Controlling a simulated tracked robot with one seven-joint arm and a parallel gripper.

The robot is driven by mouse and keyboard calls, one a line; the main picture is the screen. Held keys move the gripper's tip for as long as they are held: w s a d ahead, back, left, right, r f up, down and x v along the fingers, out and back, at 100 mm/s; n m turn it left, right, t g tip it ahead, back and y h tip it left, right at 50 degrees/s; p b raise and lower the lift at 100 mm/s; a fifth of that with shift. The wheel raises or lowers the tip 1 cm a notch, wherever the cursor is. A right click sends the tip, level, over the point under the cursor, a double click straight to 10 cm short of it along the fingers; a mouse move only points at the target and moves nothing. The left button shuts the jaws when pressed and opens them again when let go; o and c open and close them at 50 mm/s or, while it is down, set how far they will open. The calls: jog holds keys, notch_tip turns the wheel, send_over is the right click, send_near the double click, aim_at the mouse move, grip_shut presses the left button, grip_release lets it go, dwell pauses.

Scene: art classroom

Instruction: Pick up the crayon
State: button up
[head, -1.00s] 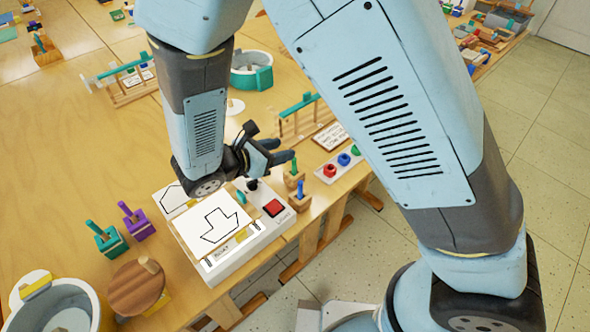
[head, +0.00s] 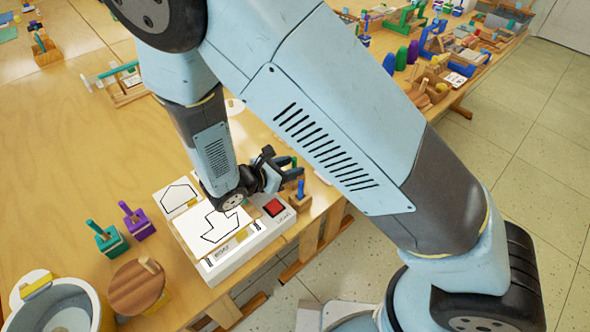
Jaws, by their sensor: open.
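Several upright coloured sticks that look like crayons stand in small blocks on the wooden table; I cannot tell which one is meant. A blue stick (head: 301,188) stands in a wooden block at the table's right edge. A teal stick (head: 95,229) in a teal block and a purple stick (head: 126,209) in a purple block stand at the left. My gripper (head: 294,167) is open, just behind and close above the blue stick, its fingers pointing right. The green stick near it is mostly hidden by the gripper.
A white device (head: 240,251) with an arrow drawing and a red button (head: 273,208) lies below my wrist. A round wooden disc (head: 136,288) and a grey pot (head: 68,308) stand at the front left. The table's left middle is clear.

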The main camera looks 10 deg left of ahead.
jog(key=shift+x, duration=1.95)
grip_shut()
